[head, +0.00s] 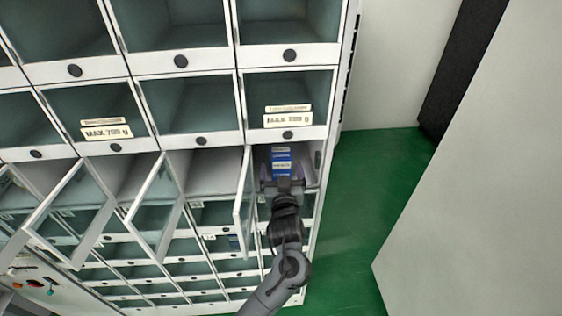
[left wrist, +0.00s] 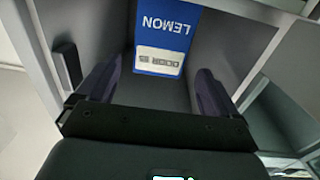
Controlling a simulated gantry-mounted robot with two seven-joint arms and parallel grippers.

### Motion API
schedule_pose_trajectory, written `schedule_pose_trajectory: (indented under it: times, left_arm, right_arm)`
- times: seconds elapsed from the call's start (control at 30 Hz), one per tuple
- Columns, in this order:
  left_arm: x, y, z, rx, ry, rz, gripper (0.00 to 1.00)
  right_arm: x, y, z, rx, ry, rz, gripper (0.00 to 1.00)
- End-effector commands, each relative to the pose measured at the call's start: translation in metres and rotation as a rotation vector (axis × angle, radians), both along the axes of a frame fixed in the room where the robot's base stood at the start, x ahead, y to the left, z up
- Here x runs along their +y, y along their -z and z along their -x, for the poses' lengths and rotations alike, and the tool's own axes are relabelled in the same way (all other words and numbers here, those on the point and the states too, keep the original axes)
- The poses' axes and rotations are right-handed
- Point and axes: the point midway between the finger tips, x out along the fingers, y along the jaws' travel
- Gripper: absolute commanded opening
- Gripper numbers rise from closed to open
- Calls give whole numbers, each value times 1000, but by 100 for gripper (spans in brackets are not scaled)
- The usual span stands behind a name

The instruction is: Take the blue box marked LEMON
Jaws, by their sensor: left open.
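The blue box marked LEMON (left wrist: 165,38) stands inside an open compartment of the vending cabinet. In the left wrist view its lettering is upside down, with a white label below the word. In the head view the blue box (head: 281,160) shows in the right-hand column, just beyond my left gripper (head: 283,183). My right gripper is not in view.
The white cabinet (head: 185,65) has rows of glass-fronted compartments with round black knobs. An open glass door (head: 244,203) stands just left of my left gripper, and more doors hang open further left. Green floor (head: 350,200) lies to the right, beside a pale wall panel (head: 480,200).

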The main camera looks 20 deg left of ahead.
Motion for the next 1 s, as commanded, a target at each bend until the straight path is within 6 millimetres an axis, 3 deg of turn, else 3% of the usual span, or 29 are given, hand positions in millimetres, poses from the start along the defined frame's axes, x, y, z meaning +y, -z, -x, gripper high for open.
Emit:
schedule_pose_trajectory:
  times: [0.27, 0.63, 1.0]
  left_arm:
    - [6, -1, -14, 1, 0, -2, 94]
    - [20, 3, -52, 2, 1, -1, 94]
    - [23, 4, -57, 1, 1, 0, 92]
  right_arm:
    - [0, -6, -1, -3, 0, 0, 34]
    - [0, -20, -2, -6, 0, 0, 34]
    - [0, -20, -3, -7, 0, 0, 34]
